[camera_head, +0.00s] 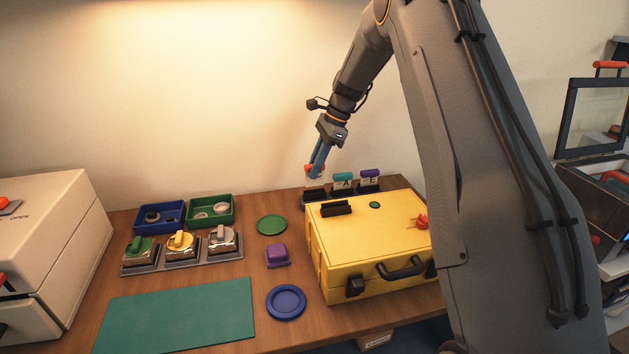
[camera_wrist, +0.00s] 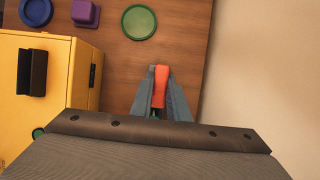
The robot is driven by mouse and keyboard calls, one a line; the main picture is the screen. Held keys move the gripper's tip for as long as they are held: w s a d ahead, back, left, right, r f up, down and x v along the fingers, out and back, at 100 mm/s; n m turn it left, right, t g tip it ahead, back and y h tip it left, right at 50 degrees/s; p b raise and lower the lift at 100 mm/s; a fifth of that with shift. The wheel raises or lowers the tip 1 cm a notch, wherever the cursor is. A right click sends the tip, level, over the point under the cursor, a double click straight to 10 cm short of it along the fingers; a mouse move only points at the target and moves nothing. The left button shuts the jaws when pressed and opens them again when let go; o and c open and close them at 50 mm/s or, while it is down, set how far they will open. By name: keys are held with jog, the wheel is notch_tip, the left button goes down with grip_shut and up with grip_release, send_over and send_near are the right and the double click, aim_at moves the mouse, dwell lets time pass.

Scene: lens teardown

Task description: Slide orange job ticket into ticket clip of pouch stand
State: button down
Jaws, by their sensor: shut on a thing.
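My gripper (camera_head: 316,166) is shut on the orange job ticket (camera_head: 309,168), which has an orange top and a pale lower part. In the wrist view the ticket's orange top (camera_wrist: 160,84) shows between the fingertips. The ticket is upright above the left end of the dark pouch stand (camera_head: 314,195), behind the yellow case. I cannot tell whether its lower edge touches the left clip. A teal-topped card marked A (camera_head: 343,180) and a purple-topped card marked E (camera_head: 370,177) stand to the right. The wrist view does not show the stand clearly.
The yellow case (camera_head: 370,235) stands just in front of the stand. A green disc (camera_head: 271,225), a purple block (camera_head: 277,255) and a blue dish (camera_head: 286,301) lie to its left. Blue (camera_head: 158,217) and green trays (camera_head: 211,211) are further left. A green mat (camera_head: 177,315) lies in front.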

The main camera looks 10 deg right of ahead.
notch_tip(320, 180, up, 5)
jog(key=shift+r+b, duration=0.1)
jog(key=shift+b, duration=0.45)
jog(key=shift+r+p, duration=1.65)
jog(key=shift+r, duration=1.05)
